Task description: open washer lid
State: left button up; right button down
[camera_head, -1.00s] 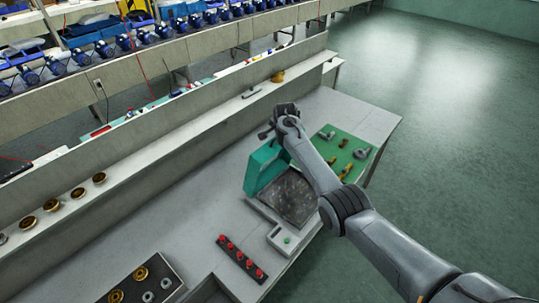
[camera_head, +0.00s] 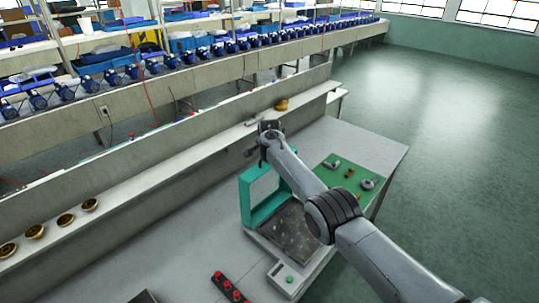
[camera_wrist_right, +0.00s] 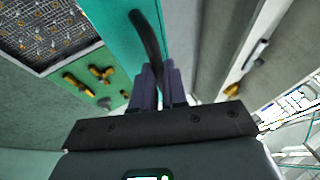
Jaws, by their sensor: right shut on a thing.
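The washer stands on the grey bench, with a dark wire-mesh basket (camera_head: 292,232) in its pale base. Its teal lid (camera_head: 247,206) is raised, standing steeply at the basket's back left side. My right gripper (camera_wrist_right: 158,84) is shut on the lid's curved black handle (camera_wrist_right: 146,36). In the head view the right gripper (camera_head: 269,133) is above the lid's upper edge, and my right arm covers part of the washer. The teal lid (camera_wrist_right: 112,22) and the mesh basket (camera_wrist_right: 45,28) also show in the wrist view. My left gripper is not in view.
A green mat (camera_head: 335,180) with small brass and grey parts lies right of the washer. A black strip with red buttons (camera_head: 228,287) is at front left. A shelf (camera_head: 150,170) with brass parts runs behind.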

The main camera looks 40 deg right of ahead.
jog(key=c, duration=1.2)
grip_release()
jog(key=shift+r, duration=0.1)
jog(key=shift+s+a+r+p, duration=0.2)
jog(key=shift+r+p, duration=0.2)
jog(key=shift+r, duration=0.25)
jog(key=v, duration=0.9)
jog(key=shift+s+a+r+p, duration=0.1)
jog(key=shift+p, duration=0.2)
